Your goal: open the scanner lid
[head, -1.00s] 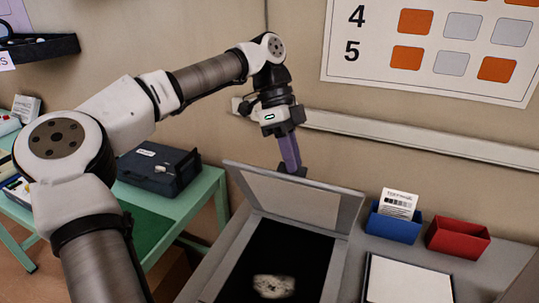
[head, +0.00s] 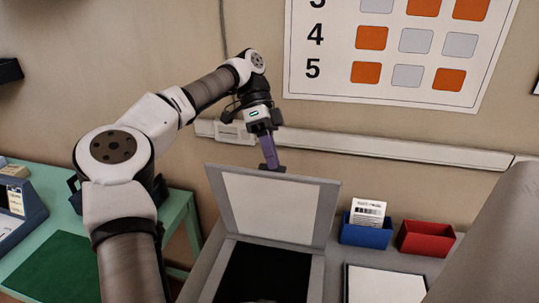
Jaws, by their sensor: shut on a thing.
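The scanner stands on the grey counter with its lid (head: 268,208) raised and tilted back steeply, its pale inner panel facing me. The scanner bed (head: 262,270) below is dark and uncovered, with grey borders at its sides. My gripper (head: 271,165) is behind the middle of the lid's top edge, its purple fingers pointing down. It is shut on the lid at that edge. The fingertips and the exact grip are partly hidden by the lid.
A blue bin (head: 366,235) with a white labelled card and a red bin (head: 425,240) stand right of the lid. A white panel (head: 385,286) lies in front of them. The wall with a pale rail (head: 400,151) is close behind my gripper.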

